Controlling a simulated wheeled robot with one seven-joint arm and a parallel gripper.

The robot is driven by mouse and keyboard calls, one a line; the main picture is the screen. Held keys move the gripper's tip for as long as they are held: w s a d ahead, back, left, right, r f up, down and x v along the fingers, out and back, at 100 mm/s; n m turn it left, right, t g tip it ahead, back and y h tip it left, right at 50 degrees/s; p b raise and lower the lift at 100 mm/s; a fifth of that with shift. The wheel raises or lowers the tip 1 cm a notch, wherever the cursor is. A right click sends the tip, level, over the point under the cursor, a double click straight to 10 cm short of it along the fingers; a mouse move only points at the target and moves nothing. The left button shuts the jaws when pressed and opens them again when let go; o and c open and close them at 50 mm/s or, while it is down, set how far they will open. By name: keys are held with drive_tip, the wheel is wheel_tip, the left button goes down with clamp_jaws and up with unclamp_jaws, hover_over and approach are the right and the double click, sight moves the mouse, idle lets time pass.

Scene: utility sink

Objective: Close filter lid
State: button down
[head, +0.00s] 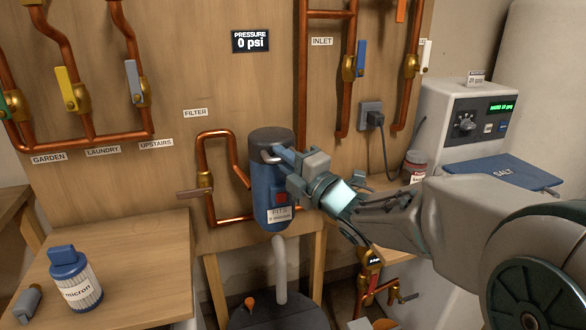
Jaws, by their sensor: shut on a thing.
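The filter housing (265,200) is a dark blue upright cylinder mounted at the wooden panel, below the FILTER label. Its black lid (268,136) sits on top, and I see no gap between lid and housing from here. A pale curved handle (267,153) shows at the lid's front. My gripper (280,155) reaches in from the right and is shut on this handle. The fingers hide part of the handle and of the housing's right side.
A filter cartridge (76,281) with a blue cap stands on the left wooden bench (135,255). Copper pipes with valve levers run over the panel. The pressure display (250,41) reads 0 psi.

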drive_tip(key=shift+f, duration=0.2)
drive_tip(key=c, duration=1.7)
unclamp_jaws()
drive_tip(key=shift+c, duration=0.2)
drive_tip(key=v, duration=1.4)
drive_tip(key=shift+a, duration=0.1)
